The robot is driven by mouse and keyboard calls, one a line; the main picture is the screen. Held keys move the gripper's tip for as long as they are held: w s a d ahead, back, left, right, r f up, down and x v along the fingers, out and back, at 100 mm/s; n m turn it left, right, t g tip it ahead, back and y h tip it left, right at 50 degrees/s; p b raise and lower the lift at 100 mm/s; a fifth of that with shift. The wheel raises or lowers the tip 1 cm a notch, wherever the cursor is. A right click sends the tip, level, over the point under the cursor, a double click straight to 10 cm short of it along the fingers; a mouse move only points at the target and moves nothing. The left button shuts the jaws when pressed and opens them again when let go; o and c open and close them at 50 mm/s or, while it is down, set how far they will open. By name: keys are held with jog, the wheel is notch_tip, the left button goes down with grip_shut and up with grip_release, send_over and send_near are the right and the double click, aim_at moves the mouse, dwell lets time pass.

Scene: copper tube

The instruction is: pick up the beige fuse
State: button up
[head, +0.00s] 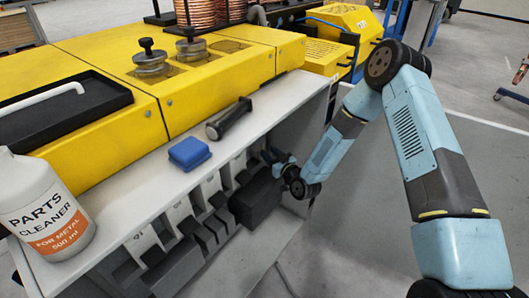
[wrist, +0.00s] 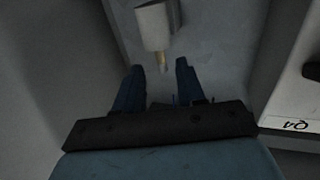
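The beige fuse (wrist: 154,26) shows at the top of the wrist view as a pale block with a short metal-coloured tip pointing toward my gripper. My gripper (wrist: 158,66) is open, with one dark blue finger on each side of that tip. I see no finger touching the fuse. In the head view my gripper (head: 277,160) reaches into the front recess of the cabinet, at the right end of a row of dark holders. The fuse cannot be made out there.
A Q4 label (wrist: 296,125) is on a pale panel at right in the wrist view. A blue block (head: 189,153) and a dark handled tool (head: 229,118) lie on the white ledge (head: 150,190) above the recess. A cleaner bottle (head: 45,205) stands at left.

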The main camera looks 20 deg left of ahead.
aim_at(263, 147)
jog(key=shift+x, duration=2.55)
jog(key=shift+s+a+r, duration=0.1)
jog(key=shift+r, duration=0.05)
jog(key=shift+c, duration=0.4)
grip_shut()
